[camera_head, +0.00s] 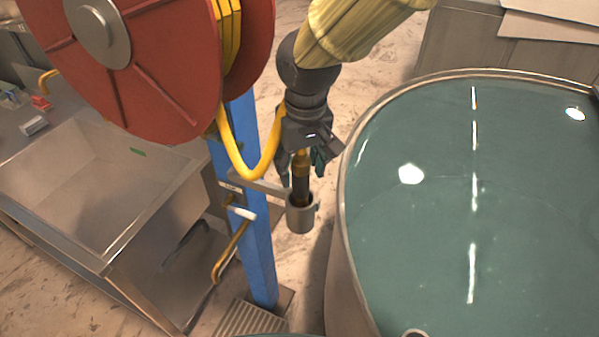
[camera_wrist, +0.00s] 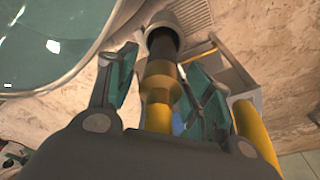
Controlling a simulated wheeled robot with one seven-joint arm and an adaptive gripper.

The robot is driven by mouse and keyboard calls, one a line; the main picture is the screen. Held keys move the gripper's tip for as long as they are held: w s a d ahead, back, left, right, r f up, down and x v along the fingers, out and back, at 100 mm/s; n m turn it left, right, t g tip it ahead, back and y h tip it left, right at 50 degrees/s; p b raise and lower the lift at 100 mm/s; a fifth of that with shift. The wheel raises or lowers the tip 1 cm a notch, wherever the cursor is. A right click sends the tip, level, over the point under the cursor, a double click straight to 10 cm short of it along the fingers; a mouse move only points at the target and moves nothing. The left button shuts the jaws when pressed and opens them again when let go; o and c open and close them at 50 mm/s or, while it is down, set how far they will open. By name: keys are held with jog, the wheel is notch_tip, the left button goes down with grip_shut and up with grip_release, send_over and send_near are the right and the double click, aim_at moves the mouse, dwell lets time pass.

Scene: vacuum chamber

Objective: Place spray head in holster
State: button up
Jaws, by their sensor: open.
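The spray head (camera_head: 301,184) is a dark cylinder with a brass-yellow upper part. Its lower end is inside the grey cup-shaped holster (camera_head: 301,218), which is fixed by a bracket to the blue post. In the wrist view the spray head (camera_wrist: 159,84) runs away from me, its dark end in the holster's round mouth (camera_wrist: 161,41). My gripper (camera_head: 300,177) is above the holster, around the spray head's upper part. In the wrist view its fingers (camera_wrist: 160,88) stand apart on both sides, with gaps to the spray head. The depth inside the holster is hidden.
A yellow hose (camera_head: 243,165) loops from the red reel (camera_head: 150,60) toward my gripper. The blue post (camera_head: 256,245) stands just left of the holster. A large tank of green liquid (camera_head: 440,200) is close on the right. A metal sink (camera_head: 95,185) is at left.

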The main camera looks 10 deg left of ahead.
jog(key=r, duration=0.3)
jog(key=s+r+b, duration=0.1)
jog(key=r, duration=0.2)
jog(key=r+b, duration=0.1)
jog(key=r, duration=0.2)
jog(key=shift+s+d+r, duration=0.2)
jog(key=shift+d+r, duration=0.1)
jog(key=shift+d, duration=0.1)
jog(key=shift+s+f, duration=0.1)
